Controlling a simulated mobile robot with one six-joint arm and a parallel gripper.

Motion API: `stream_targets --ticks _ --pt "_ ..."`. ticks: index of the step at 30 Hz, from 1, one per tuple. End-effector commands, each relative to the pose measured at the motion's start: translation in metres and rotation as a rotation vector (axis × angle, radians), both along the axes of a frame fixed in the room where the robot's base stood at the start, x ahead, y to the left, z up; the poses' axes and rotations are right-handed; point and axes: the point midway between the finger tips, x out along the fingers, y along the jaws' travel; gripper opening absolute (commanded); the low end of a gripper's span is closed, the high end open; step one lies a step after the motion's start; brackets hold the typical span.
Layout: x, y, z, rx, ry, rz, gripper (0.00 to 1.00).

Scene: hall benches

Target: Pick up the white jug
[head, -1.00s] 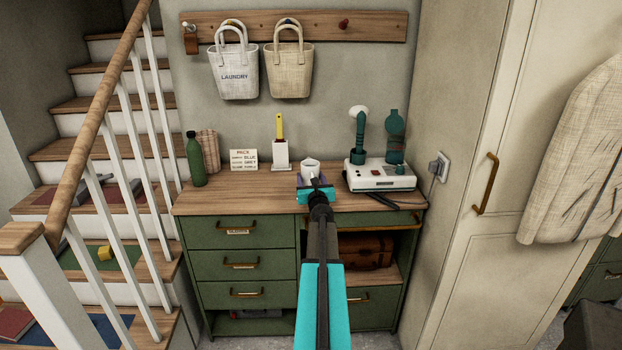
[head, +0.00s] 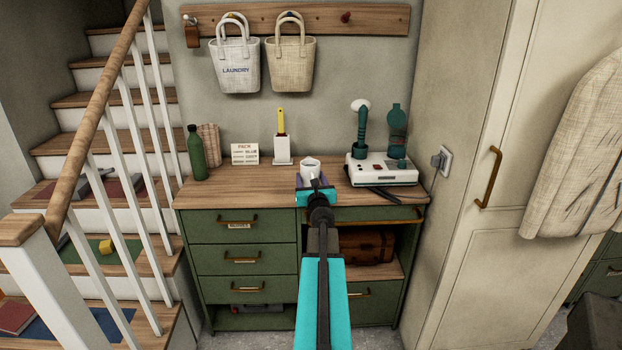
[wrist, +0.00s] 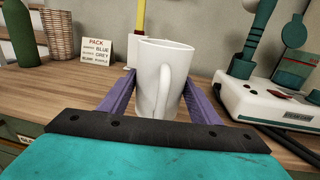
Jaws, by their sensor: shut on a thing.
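The white jug (wrist: 155,70) stands upright between the two purple fingers of my gripper (wrist: 160,105) in the wrist view, its handle facing the camera. My gripper is shut on the jug, with one finger on each side. In the head view the jug (head: 310,167) shows at the end of my gripper (head: 313,184), over the front part of the wooden dresser top (head: 240,192). My gripper hides its lower part there. I cannot tell whether its base touches the top.
A white device with green attachments (head: 382,170) stands close on the right, its dark cable in front. A white holder with a yellow-handled brush (head: 282,150), a small sign (head: 245,154) and a green bottle (head: 196,153) stand on the left. A wall is behind.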

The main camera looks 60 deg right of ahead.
Motion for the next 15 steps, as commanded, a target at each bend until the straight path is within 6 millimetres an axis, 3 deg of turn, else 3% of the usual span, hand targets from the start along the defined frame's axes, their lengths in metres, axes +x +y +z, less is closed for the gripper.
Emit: stream_targets --ticks 15 --pt "-0.015 0.028 0.004 -0.001 0.0 0.001 0.25"
